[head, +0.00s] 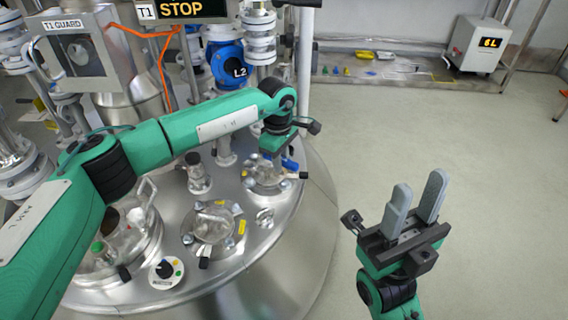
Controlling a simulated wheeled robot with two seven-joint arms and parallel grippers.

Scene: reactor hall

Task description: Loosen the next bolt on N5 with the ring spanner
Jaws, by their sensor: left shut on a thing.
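My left gripper (272,156) points down over a small metal flange (265,183) near the right edge of the steel vessel top. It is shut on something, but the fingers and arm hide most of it. A blue piece (290,164) shows just beside the gripper; I cannot tell if it is part of the spanner or of a bolt. Dark and blue bolt ends sit around this flange. No N5 label is readable. My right gripper (418,200) is open and empty, fingers upward, over the floor right of the vessel.
A second flange (211,225) with a glass cover and yellow tags sits nearer. A round knob panel (166,272) is at the front. A blue valve marked L2 (228,65) and a T1 guard box (75,50) stand behind. The floor (470,150) at right is clear.

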